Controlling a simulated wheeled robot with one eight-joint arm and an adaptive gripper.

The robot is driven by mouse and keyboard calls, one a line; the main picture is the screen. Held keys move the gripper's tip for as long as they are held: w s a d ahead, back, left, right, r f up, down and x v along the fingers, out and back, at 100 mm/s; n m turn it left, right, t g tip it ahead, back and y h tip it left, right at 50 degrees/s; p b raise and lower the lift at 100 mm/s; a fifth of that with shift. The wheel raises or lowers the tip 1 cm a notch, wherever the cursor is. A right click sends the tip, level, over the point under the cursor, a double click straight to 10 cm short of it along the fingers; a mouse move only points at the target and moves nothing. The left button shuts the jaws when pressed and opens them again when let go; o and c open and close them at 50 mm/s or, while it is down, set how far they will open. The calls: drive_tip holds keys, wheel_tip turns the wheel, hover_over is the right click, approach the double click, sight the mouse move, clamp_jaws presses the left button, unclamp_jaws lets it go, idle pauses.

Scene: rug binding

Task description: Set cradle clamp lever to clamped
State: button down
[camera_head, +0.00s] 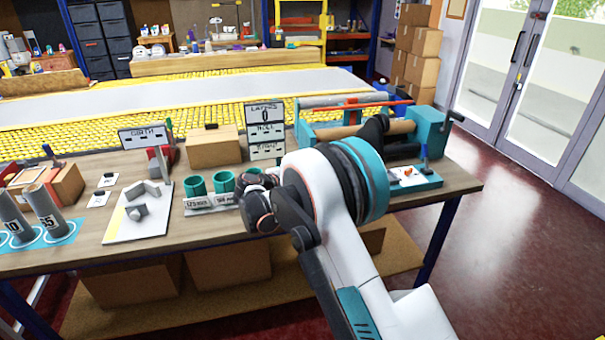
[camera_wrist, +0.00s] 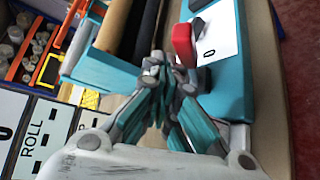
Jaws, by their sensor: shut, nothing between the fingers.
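The teal cradle (camera_head: 428,130) with a brown roll (camera_head: 350,133) across it stands at the right end of the bench. In the head view my arm hides the gripper and part of the cradle.
A sign reading ROLL (camera_head: 265,130) stands left of the cradle. Teal cups (camera_head: 195,186) and a white board (camera_head: 138,225) lie further left. The red floor at right is clear.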

drive_tip(key=shift+s+d+f, duration=0.15)
drive_tip(key=shift+s+f, duration=0.05)
drive_tip(key=shift+s, duration=0.15)
drive_tip(key=shift+f, duration=0.1)
drive_tip(key=shift+s, duration=0.15)
drive_tip(key=shift+s+a, duration=0.15)
drive_tip(key=shift+a, duration=0.05)
drive_tip(key=v, duration=1.1)
drive_tip(key=shift+a+r, duration=0.3)
drive_tip(key=shift+r, duration=0.05)
